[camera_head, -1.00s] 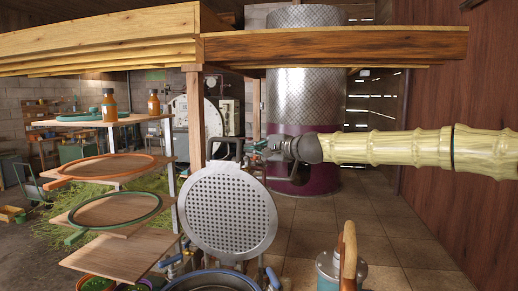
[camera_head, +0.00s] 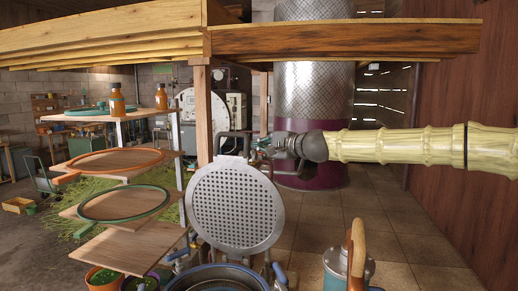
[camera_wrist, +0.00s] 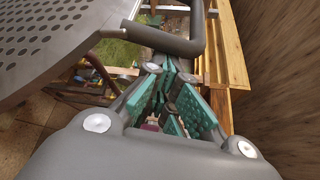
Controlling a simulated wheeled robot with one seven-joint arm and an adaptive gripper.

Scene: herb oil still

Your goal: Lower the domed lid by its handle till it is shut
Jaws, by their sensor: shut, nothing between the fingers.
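The domed lid (camera_head: 236,208) stands raised, nearly upright, above the round pot (camera_head: 215,279), with its perforated grey face toward the head camera. Its grey bar handle (camera_head: 233,136) is at the lid's top edge. In the wrist view the lid (camera_wrist: 60,35) fills the upper left and the handle (camera_wrist: 163,39) crosses beyond my fingers. My gripper (camera_head: 262,144) is beside the handle, to its right. In the wrist view its green-padded fingers (camera_wrist: 170,90) are shut and empty, close to the handle but not around it. Whether they touch it I cannot tell.
A wooden beam (camera_head: 345,38) runs above my arm, with a post (camera_head: 203,110) behind the lid. Shelves with hoops and bottles (camera_head: 117,100) stand at left. A wood-handled vessel (camera_head: 335,270) is at front right. Open tiled floor (camera_head: 390,225) lies at right.

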